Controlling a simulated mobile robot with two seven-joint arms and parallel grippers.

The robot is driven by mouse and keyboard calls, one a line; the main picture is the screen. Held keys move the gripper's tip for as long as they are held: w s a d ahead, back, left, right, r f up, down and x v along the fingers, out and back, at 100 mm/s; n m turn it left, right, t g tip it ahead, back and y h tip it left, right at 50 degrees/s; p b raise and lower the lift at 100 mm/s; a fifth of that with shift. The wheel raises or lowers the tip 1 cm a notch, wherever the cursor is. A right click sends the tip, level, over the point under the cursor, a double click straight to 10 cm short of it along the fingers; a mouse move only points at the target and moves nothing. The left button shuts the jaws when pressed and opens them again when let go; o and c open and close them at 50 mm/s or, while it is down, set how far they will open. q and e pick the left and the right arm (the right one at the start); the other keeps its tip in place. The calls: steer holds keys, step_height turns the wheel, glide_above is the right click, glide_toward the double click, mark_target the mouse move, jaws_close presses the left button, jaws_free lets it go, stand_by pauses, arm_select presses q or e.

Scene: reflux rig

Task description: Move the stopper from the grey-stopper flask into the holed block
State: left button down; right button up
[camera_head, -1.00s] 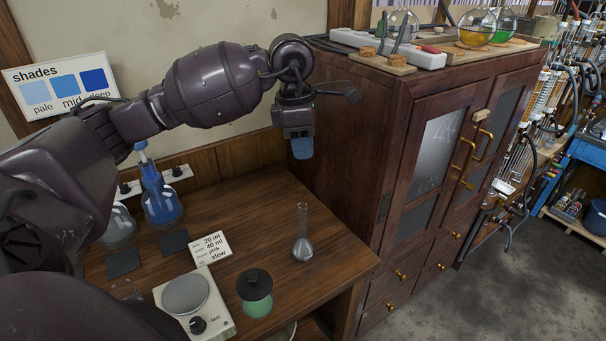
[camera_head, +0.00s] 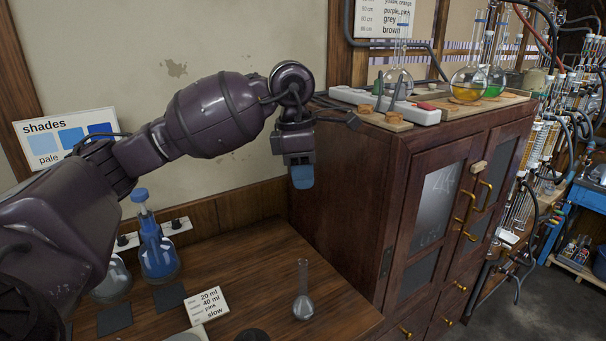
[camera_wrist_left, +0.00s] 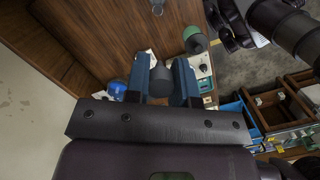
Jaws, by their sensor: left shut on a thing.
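My left gripper (camera_head: 302,178) hangs fingers-down in front of the cabinet's left side, above the table. In the left wrist view its blue fingers (camera_wrist_left: 160,82) are shut on a dark grey, round-ended stopper (camera_wrist_left: 161,77). A clear long-necked flask (camera_head: 303,304) stands on the table below, with no stopper seen in its neck. I cannot tell whether it is the grey-stopper flask. A small wooden block (camera_head: 386,122) with cork-coloured rounds sits at the cabinet top's front edge; whether it is the holed block is unclear. My right gripper is out of view.
The cabinet (camera_head: 345,190) stands close to the right of my gripper. On it are a white power strip (camera_head: 415,113) and round flasks, including a yellow one (camera_head: 466,88) and a green one (camera_head: 494,82). A blue flask (camera_head: 158,258) and a card (camera_head: 207,306) are on the table.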

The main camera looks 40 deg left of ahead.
arm_select(q)
steer(key=shift+r+p, duration=0.7)
steer(key=shift+r, duration=0.9)
